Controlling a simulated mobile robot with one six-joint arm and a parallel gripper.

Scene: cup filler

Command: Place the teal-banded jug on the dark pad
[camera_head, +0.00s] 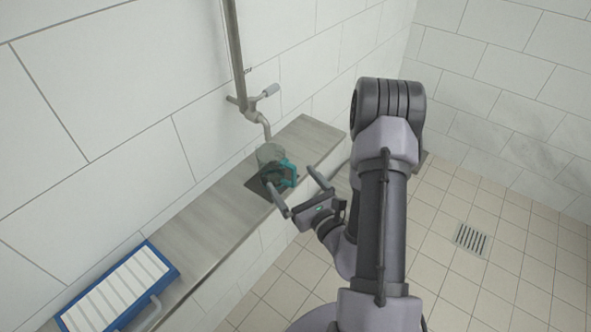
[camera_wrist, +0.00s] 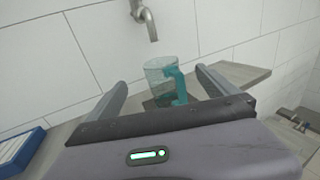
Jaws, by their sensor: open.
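The clear jug (camera_head: 270,156) with a teal band and teal handle stands upright on the dark pad (camera_head: 256,186) on the grey ledge, below the tap's spout. In the wrist view the jug (camera_wrist: 158,76) shows ahead, between the two fingers, with its teal handle toward me. My gripper (camera_head: 297,190) is open and empty, its fingers spread on the near side of the jug. It also shows in the wrist view (camera_wrist: 160,85). The jug appears apart from both fingers. Most of the pad (camera_wrist: 150,103) is hidden by the jug in the wrist view.
The tap (camera_head: 256,100) and its pipe are on the tiled wall above the jug. A blue-framed tray with white slats (camera_head: 118,290) lies at the ledge's left end. The grey ledge (camera_head: 190,225) is bare between tray and pad. A drain grate (camera_head: 470,240) is in the floor.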

